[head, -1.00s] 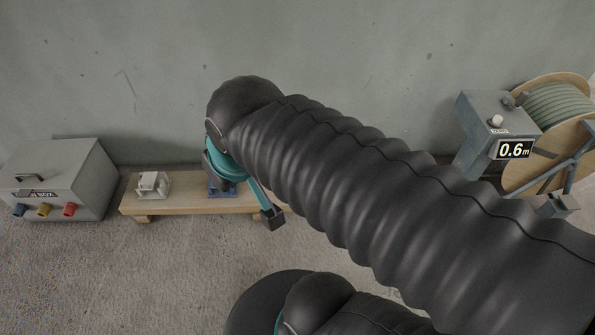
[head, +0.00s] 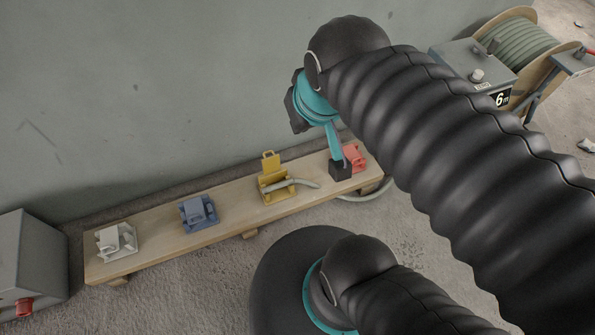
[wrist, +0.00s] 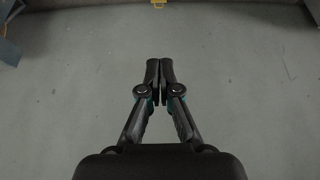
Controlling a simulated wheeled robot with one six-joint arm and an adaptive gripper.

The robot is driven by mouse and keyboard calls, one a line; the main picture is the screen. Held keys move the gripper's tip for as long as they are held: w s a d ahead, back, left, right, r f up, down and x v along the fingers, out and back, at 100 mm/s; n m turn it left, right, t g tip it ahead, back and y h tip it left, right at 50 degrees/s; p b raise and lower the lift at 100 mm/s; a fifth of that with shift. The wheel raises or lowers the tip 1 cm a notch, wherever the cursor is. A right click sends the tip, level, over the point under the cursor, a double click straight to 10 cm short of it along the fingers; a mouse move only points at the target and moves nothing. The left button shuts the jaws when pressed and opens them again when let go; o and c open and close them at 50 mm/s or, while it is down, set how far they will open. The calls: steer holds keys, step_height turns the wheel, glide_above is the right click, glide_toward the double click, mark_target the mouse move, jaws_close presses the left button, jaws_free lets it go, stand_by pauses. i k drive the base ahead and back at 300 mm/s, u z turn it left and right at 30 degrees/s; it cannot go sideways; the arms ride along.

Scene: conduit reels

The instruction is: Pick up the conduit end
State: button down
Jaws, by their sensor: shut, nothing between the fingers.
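The conduit end (head: 271,187) is the left tip of a grey-green conduit, lying in the yellow clamp (head: 268,165) on the wooden plank. In the wrist view my gripper (wrist: 160,66) is shut and empty, against a grey wall. A bit of the yellow clamp (wrist: 158,4) shows at that view's top edge, apart from the fingertips.
The plank (head: 150,225) also carries a white clamp (head: 116,240), a blue clamp (head: 198,212) and a red clamp (head: 354,157). A grey box (head: 35,262) stands at left. A conduit reel (head: 520,42) and meter box (head: 470,68) stand at right. The wall (head: 150,100) rises behind.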

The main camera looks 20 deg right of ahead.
mark_target(285, 183)
steer(key=u, duration=3.4)
steer(key=k, duration=1.05)
steer(key=z, duration=1.15)
